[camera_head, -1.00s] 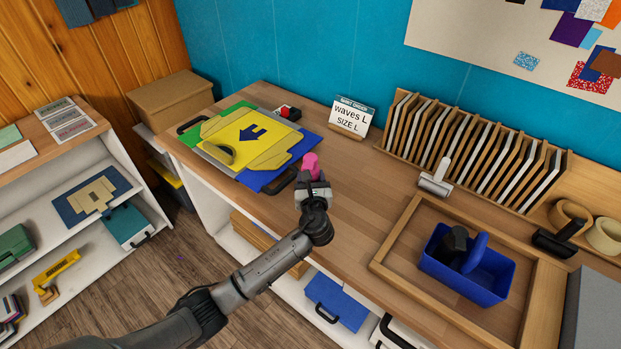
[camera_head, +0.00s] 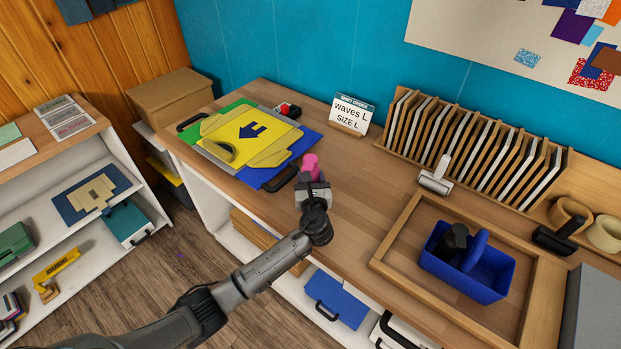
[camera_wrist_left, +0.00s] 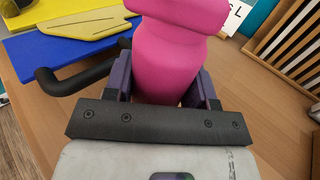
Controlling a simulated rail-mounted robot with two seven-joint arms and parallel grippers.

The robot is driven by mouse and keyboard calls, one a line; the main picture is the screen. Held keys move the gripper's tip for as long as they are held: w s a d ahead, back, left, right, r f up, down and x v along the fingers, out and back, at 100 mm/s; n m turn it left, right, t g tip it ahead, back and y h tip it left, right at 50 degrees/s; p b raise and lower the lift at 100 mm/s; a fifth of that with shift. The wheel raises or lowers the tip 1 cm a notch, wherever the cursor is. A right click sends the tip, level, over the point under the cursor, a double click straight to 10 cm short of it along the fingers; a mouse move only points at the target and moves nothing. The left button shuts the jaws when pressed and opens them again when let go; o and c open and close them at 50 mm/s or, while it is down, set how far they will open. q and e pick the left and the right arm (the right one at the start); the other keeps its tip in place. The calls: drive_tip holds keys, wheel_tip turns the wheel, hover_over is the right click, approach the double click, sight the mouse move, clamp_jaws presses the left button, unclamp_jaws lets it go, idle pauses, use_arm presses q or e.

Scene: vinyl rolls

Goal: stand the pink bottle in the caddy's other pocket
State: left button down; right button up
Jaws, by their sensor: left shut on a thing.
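The pink bottle (camera_head: 310,163) is upright near the front edge of the bench, beside the stack of coloured boards. My left gripper (camera_head: 312,182) is shut on it. In the left wrist view the pink bottle (camera_wrist_left: 172,60) stands between the two fingers of the left gripper (camera_wrist_left: 165,85); I cannot tell whether its base touches the bench. The blue caddy (camera_head: 470,284) sits inside a wooden frame at the right. A dark bottle (camera_head: 456,236) stands in its left pocket. The pocket right of the handle (camera_head: 475,250) looks empty, though its floor is partly hidden. My right gripper is not in view.
A yellow board (camera_head: 250,138) lies on the stack at the left. The wooden frame (camera_head: 400,232) has a raised rim around the caddy. A roller (camera_head: 437,176) and a rack of panels (camera_head: 480,145) stand behind. Bare bench lies between bottle and frame.

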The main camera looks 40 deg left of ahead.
use_arm(q)
drive_tip(key=shift+f, duration=0.45)
drive_tip(key=shift+f, duration=0.2)
drive_tip(key=shift+f+b, duration=0.35)
drive_tip(key=shift+f, duration=0.05)
idle(0.5)
drive_tip(key=shift+f, duration=0.2)
unclamp_jaws()
idle(0.7)
